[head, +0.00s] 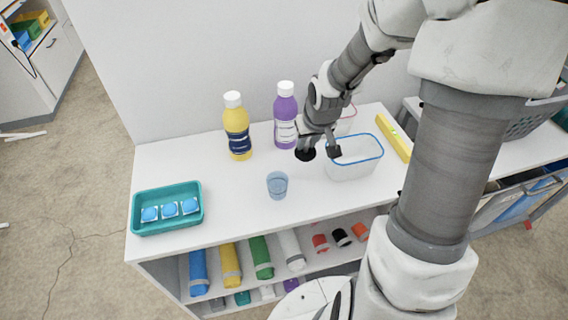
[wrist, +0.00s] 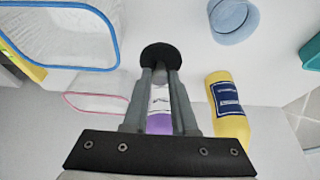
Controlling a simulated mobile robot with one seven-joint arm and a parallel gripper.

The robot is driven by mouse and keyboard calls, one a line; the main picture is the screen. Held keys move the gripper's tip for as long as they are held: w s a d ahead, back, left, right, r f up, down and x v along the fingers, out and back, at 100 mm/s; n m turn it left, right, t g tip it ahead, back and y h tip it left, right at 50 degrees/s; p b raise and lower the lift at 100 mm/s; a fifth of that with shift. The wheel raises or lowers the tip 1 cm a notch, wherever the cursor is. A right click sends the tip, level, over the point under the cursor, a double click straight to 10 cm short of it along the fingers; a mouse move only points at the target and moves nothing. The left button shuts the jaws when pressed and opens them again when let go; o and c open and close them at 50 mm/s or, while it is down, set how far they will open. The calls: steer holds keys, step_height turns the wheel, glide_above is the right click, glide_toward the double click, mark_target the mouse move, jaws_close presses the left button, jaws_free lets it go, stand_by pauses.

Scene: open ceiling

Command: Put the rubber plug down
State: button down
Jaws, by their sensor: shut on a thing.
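The rubber plug (wrist: 160,56) is a round black piece at the tips of my gripper (wrist: 160,75) in the wrist view. The gripper's two grey fingers are shut on it. In the head view the plug (head: 305,154) shows as a black shape below my gripper (head: 311,143), over the white tabletop (head: 235,205). It is between the purple bottle (head: 285,117) and the blue-rimmed clear container (head: 352,168). I cannot tell whether the plug touches the tabletop. The fingers partly hide its near side in the wrist view.
A blue cup (head: 277,186) stands in front of the plug, with clear tabletop around it. A yellow bottle (head: 238,130) is at the back left. A teal tray (head: 138,222) with blue-topped pieces is far left. A pink-rimmed container (head: 347,113) and a yellow bar (head: 393,139) are right.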

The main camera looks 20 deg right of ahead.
steer(key=a+f, duration=0.1)
steer(key=w+a+f+b, duration=0.1)
steer(key=a, duration=0.1)
steer(key=w+a+f+b, duration=0.1)
steer(key=a, duration=0.1)
steer(key=shift+w+a+f, duration=0.15)
steer(key=shift+f, duration=0.15)
steer(key=shift+f+b, duration=0.95)
steer(key=shift+f, duration=0.95)
steer(key=shift+f, duration=0.25)
steer(key=c, duration=0.7)
jaws_free()
steer(key=shift+r, duration=0.1)
